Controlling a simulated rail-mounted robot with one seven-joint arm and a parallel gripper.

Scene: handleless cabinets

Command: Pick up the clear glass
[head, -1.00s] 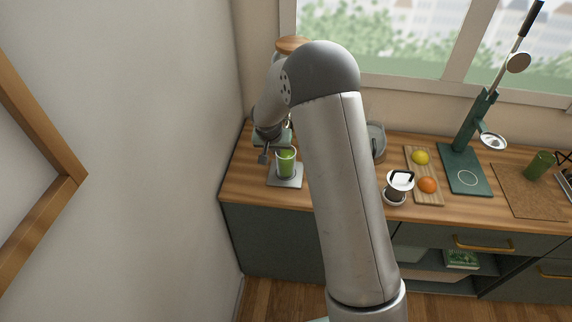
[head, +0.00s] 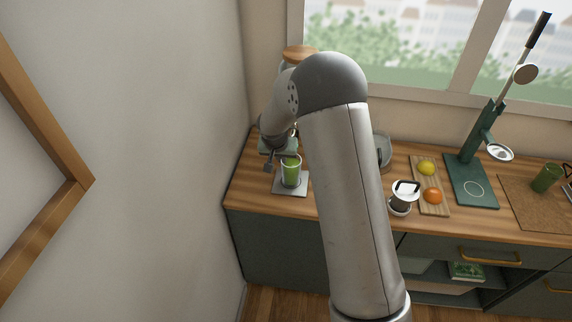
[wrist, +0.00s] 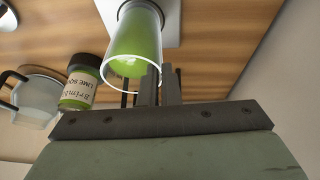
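The clear glass (head: 291,171) stands upright on a light square mat (head: 281,188) at the left end of the counter and holds something green. It also shows in the wrist view (wrist: 136,40), with its rim facing the camera. My gripper (head: 268,165) is just left of the glass in the head view. In the wrist view my gripper's fingers (wrist: 161,85) are close together with a narrow gap, overlapping the right side of the rim. I cannot tell whether they touch the glass or pinch its wall.
A green labelled jar (wrist: 80,89) stands beside the glass, with a clear container (wrist: 37,98) past it. A wall (head: 150,150) borders the counter's left end. To the right are a white-topped cup (head: 405,195), a board (head: 429,180) with fruit and a green stand (head: 470,184).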

